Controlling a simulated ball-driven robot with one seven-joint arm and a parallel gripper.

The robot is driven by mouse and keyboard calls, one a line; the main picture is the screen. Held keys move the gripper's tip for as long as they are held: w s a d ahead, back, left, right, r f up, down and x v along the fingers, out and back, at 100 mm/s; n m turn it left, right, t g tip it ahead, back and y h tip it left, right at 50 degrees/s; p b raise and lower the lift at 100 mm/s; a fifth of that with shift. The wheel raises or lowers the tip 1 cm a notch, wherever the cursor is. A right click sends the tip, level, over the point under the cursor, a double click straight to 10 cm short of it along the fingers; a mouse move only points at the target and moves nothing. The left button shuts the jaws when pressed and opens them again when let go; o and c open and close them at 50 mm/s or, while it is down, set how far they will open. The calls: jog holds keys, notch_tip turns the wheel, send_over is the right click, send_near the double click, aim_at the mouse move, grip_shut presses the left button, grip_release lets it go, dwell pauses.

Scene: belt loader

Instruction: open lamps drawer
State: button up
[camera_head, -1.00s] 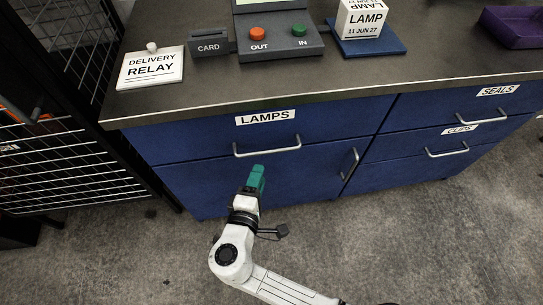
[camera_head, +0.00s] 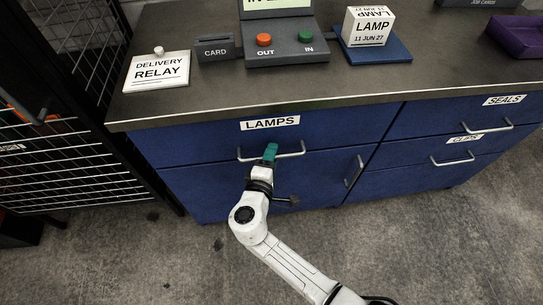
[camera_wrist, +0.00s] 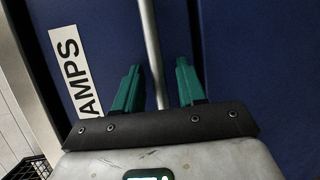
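The blue drawer labelled LAMPS (camera_head: 200,143) is closed, flush with the cabinet front under the counter. Its silver bar handle (camera_head: 292,155) runs sideways below the label. My gripper (camera_head: 270,151) with green fingers is at the middle of the handle. In the wrist view my gripper (camera_wrist: 158,80) is open, with one finger on each side of the handle bar (camera_wrist: 150,45). A gap shows between the bar and each finger. The LAMPS label (camera_wrist: 68,70) is partly cut off at the left of the wrist view.
A cabinet door handle (camera_head: 354,171) is below right. The CLIPS drawer (camera_head: 425,150) and SEALS drawer (camera_head: 440,117) are to the right. A dark rack with wire mesh (camera_head: 70,170) stands left. Several items sit on the counter (camera_head: 430,78). The floor in front (camera_head: 420,240) is clear.

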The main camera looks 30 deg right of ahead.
grip_shut()
dwell(0.5)
